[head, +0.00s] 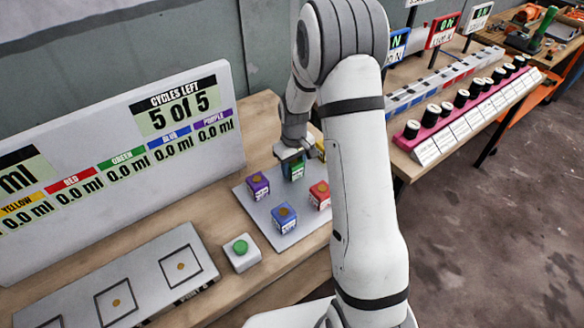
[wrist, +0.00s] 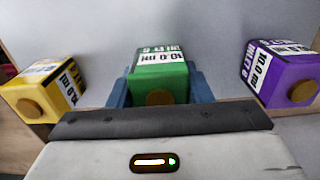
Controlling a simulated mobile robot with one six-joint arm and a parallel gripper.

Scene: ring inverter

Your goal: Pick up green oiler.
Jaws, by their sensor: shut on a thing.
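The green oiler (wrist: 160,72) is a small green block with a white label and a brown round cap. It sits between the blue fingers of my gripper (wrist: 160,88) in the wrist view. In the head view my gripper (head: 293,163) is shut on the green oiler (head: 297,171), over the back part of the grey tray (head: 262,222). I cannot tell whether the oiler is clear of the tray. My arm hides part of the tray's right side.
Purple (head: 258,186), blue (head: 284,217) and red (head: 320,195) oilers stand close by on the tray; a yellow one (wrist: 44,90) shows in the wrist view. A green button box (head: 241,252) is in front. A display board (head: 130,165) stands to the left.

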